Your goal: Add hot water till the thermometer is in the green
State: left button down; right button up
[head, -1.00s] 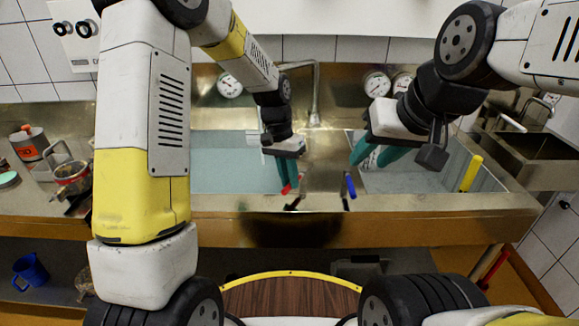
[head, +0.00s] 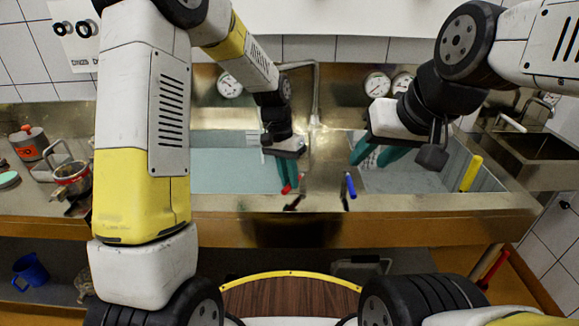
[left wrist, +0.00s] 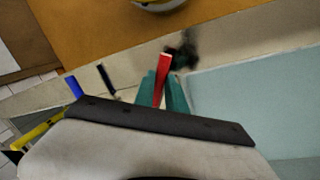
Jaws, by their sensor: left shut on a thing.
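My left gripper (head: 292,187) is over the front rim of the left basin. Its teal fingers are shut on the red tap lever (head: 286,189), which also shows between the fingertips in the left wrist view (left wrist: 162,80). The left basin (head: 225,180) holds pale bluish water. A round dial (head: 229,85) hangs on the wall behind it; its needle and coloured band are too small to read. My right gripper (head: 366,160) is over the right basin (head: 420,183), with its teal fingers apart and nothing seen between them.
A blue lever (head: 350,186) stands on the rim right of the red one. Two more dials (head: 377,84) (head: 401,84) hang behind the right basin. A yellow handle (head: 471,173) stands in it. A metal strainer (head: 72,178) and a tin (head: 28,142) stand at left.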

pick_arm(q)
jog(key=shift+d+n, duration=0.1)
jog(key=shift+n, duration=0.2)
jog(key=shift+s+d+n+t, duration=0.3)
jog(key=shift+s+d+n, duration=0.15)
jog(key=shift+d+n, duration=0.5)
jog(key=shift+s+d+n+t, duration=0.15)
jog(key=shift+d+n, duration=0.3)
jog(key=shift+n, duration=0.55)
jog(key=shift+s+d+n+t, duration=0.15)
jog(key=shift+d+n, duration=0.25)
jog(key=shift+n, duration=0.55)
jog(key=shift+w, duration=0.1)
jog(key=c, duration=1.4)
grip_release()
jog(key=shift+o, duration=0.2)
notch_tip(320, 180, up, 8)
jog(key=a, duration=0.1)
jog(key=shift+a+f, duration=0.15)
jog(key=shift+a, duration=0.05)
